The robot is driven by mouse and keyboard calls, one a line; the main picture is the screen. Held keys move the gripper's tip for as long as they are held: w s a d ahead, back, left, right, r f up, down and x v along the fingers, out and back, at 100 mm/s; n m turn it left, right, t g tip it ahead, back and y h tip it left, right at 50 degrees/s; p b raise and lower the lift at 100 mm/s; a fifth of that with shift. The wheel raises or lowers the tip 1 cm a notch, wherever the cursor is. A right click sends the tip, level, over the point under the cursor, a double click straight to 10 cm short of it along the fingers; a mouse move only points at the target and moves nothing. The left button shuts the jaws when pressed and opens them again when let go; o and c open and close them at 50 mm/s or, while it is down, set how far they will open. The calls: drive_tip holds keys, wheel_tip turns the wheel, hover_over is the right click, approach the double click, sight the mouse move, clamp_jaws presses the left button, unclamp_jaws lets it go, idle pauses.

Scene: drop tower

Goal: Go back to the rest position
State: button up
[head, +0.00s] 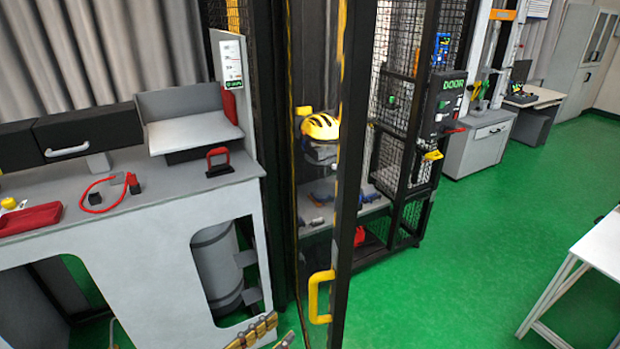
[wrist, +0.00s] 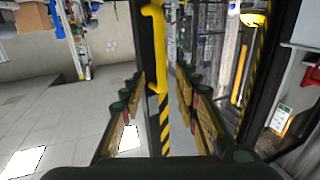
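My gripper (head: 266,334) shows at the bottom edge of the head view, its tan-padded fingers left of the cage door's yellow handle (head: 319,297). In the wrist view my gripper (wrist: 160,88) is open, with a clear gap between the two fingers. The yellow handle (wrist: 156,45) and the door's striped edge show in that gap. The handle appears ahead of the fingertips; I cannot tell the exact distance. Nothing is seen gripped.
The black door frame (head: 352,180) stands close on the right. A grey workbench (head: 180,205) with a red padlock (head: 218,162) is on the left. A yellow helmet (head: 320,126) is inside the cage. A white table (head: 598,243) stands at right; green floor (head: 450,270) between is clear.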

drive_tip(key=w+a+f+n+y, duration=0.3)
drive_tip(key=w+a+f+y, duration=0.1)
drive_tip(key=a+f+y, duration=0.5)
drive_tip(key=s+a+f+n+g+y, duration=0.1)
drive_tip(key=s+a+n+g+y, duration=0.2)
drive_tip(key=a, duration=0.4)
drive_tip(key=s+a+f+n+g+y, duration=0.1)
drive_tip(key=a+n+g+y, duration=0.1)
drive_tip(key=a+y, duration=0.35)
drive_tip(key=s+d+r+n+g+y, duration=0.1)
drive_tip(key=s+r+n+g, duration=0.2)
drive_tip(key=s+g, duration=0.15)
drive_tip(key=s+d+r+m+h, duration=0.1)
drive_tip(key=d+r, duration=0.4)
drive_tip(key=d, duration=1.1)
drive_tip(key=s+d+r+m+t+h, duration=0.1)
drive_tip(key=d+r+h, duration=0.2)
drive_tip(key=d, duration=1.4)
drive_tip(key=s+d+r+m+h, duration=0.1)
drive_tip(key=d+r, duration=0.6)
drive_tip(key=d, duration=0.9)
drive_tip(key=shift+s+d+h, duration=0.35)
drive_tip(key=shift+s+h, duration=0.1)
drive_tip(key=shift+h, duration=0.5)
drive_tip(key=shift+w+a, duration=0.1)
